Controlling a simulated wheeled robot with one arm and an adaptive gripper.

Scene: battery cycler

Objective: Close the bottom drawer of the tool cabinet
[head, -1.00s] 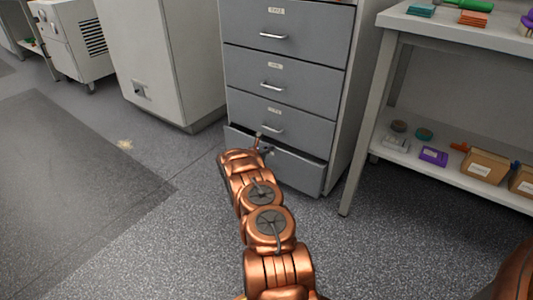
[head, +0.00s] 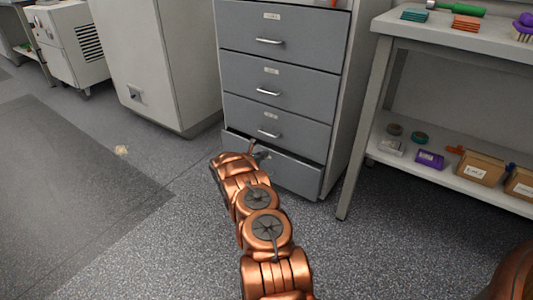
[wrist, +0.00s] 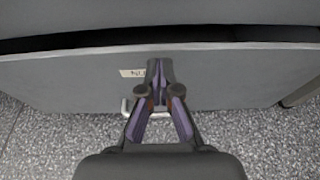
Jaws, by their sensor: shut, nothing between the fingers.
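The grey tool cabinet (head: 282,75) stands in front of me. Its bottom drawer (head: 290,172) sticks out a little, with a dark gap along its top edge. In the wrist view the drawer front (wrist: 230,75) spans the picture, with a pale label (wrist: 132,73) and a handle (wrist: 127,106) partly hidden by my gripper. My gripper (wrist: 159,66) is shut and empty, its fingertips over the upper middle of the drawer front. I cannot tell whether they touch it. In the head view my gripper (head: 261,155) is small and partly hidden by my wrist.
A shelf unit (head: 365,150) stands to the right, with boxes (head: 481,167) and small items on it. A white cabinet (head: 160,60) stands to the left. The floor (head: 130,240) before the tool cabinet is clear.

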